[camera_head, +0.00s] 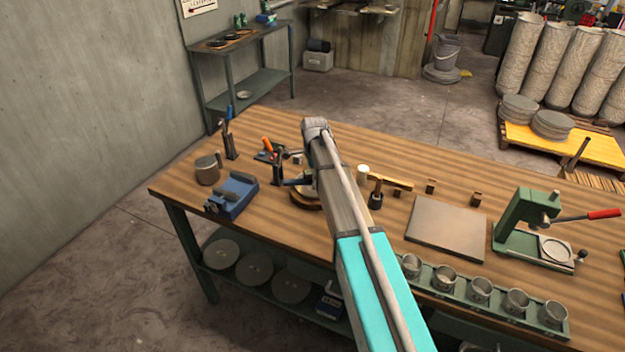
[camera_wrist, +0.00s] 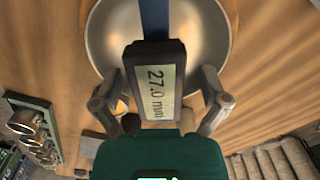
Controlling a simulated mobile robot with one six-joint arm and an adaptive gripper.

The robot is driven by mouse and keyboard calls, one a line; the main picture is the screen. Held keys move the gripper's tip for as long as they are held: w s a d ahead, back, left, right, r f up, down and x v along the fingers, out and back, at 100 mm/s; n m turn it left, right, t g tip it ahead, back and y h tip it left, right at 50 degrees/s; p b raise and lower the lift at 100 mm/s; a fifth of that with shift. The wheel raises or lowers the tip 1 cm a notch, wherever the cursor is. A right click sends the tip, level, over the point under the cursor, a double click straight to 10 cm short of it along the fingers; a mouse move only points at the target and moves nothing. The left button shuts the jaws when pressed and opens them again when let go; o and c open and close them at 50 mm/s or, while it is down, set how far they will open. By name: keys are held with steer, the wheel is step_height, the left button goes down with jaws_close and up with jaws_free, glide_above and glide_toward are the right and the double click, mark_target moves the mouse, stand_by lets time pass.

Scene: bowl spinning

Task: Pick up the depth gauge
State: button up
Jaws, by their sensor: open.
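The depth gauge (camera_wrist: 160,85) shows in the wrist view as a dark block with a light display reading 27.0 mm. A blue bar (camera_wrist: 154,18) runs from its far end across a round metal bowl (camera_wrist: 108,35). My gripper (camera_wrist: 160,82) is open, with one finger on each side of the gauge and a visible gap on both sides. How deep the fingers reach around it is hard to tell. In the head view my arm covers the gripper and most of the gauge; part of the round piece (camera_head: 305,199) shows beside the arm.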

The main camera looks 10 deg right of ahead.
jaws_close()
stand_by(0.6)
steer(key=shift+r, duration=0.1)
step_height(320, 180, up, 3)
steer(key=p, duration=0.3)
steer(key=s+r+p, duration=0.9)
steer(key=s+p, duration=0.1)
steer(key=s, duration=0.4)
steer(key=shift+r, duration=0.4)
steer(key=shift+w, duration=0.1)
steer(key=w+f+b, duration=0.1)
steer(key=w, duration=0.3)
steer(key=w+f+b, duration=0.1)
steer(key=w, duration=0.4)
steer(key=w+f+b, duration=0.2)
steer(key=w, duration=0.2)
steer(key=shift+w, duration=0.35)
